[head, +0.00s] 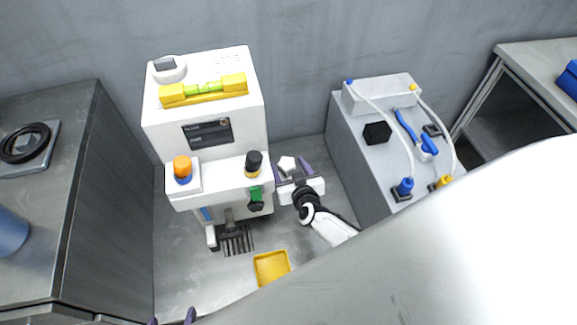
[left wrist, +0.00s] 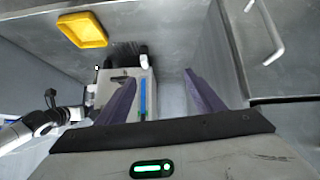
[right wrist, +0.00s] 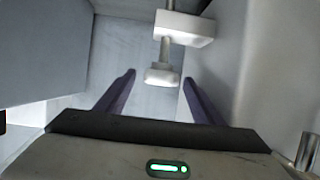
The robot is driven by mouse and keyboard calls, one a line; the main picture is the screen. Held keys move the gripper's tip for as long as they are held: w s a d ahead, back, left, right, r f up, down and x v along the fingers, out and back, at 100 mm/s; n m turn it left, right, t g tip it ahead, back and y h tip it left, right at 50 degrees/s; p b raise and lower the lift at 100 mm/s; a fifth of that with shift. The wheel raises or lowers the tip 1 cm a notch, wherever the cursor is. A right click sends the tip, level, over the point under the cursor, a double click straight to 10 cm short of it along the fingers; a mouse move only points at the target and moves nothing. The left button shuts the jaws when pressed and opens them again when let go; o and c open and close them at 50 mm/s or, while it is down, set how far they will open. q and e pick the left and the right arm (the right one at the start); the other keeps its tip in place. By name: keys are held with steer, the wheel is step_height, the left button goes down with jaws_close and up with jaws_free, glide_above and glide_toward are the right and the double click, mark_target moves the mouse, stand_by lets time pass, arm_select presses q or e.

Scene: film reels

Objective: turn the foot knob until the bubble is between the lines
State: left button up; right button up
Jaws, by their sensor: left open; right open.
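The white machine (head: 205,130) carries a yellow spirit level (head: 205,92) with a green vial (head: 203,87) on top; the bubble's place between the lines is too small to tell. My right gripper (head: 292,166) is open at the machine's right side. A small white piece (head: 287,163) shows between its fingers. In the right wrist view, a white foot knob (right wrist: 162,76) on a stem under a white block (right wrist: 185,28) lies ahead of the open fingers, and nothing is gripped. My left gripper (head: 171,320) is open and empty at the bottom edge; its fingers show in the left wrist view (left wrist: 158,85).
A yellow tray (head: 272,267) lies before the machine. A grey cabinet (head: 125,200) stands left. A grey unit (head: 375,150) with hoses and blue and yellow fittings stands right. The machine front has an orange knob (head: 182,166) and a black knob (head: 254,159).

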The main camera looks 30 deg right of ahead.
steer(key=p+v, duration=0.2)
steer(key=v, duration=0.1)
steer(key=shift+r, duration=0.2)
steer(key=p, duration=0.3)
glide_toward(287, 164)
steer(key=shift+v, duration=0.8)
steer(key=shift+f, duration=0.1)
steer(key=s+a+r+n+g+y, duration=0.2)
steer(key=s+a, duration=0.2)
steer(key=s, duration=0.5)
steer(key=s+a+r+n+g+y, duration=0.2)
steer(key=s+a+r+y, duration=0.1)
steer(key=s, duration=0.6)
steer(key=shift+s+a+g, duration=0.2)
steer(key=shift+a+g, duration=0.2)
steer(key=shift+a, duration=0.35)
stand_by(1.0)
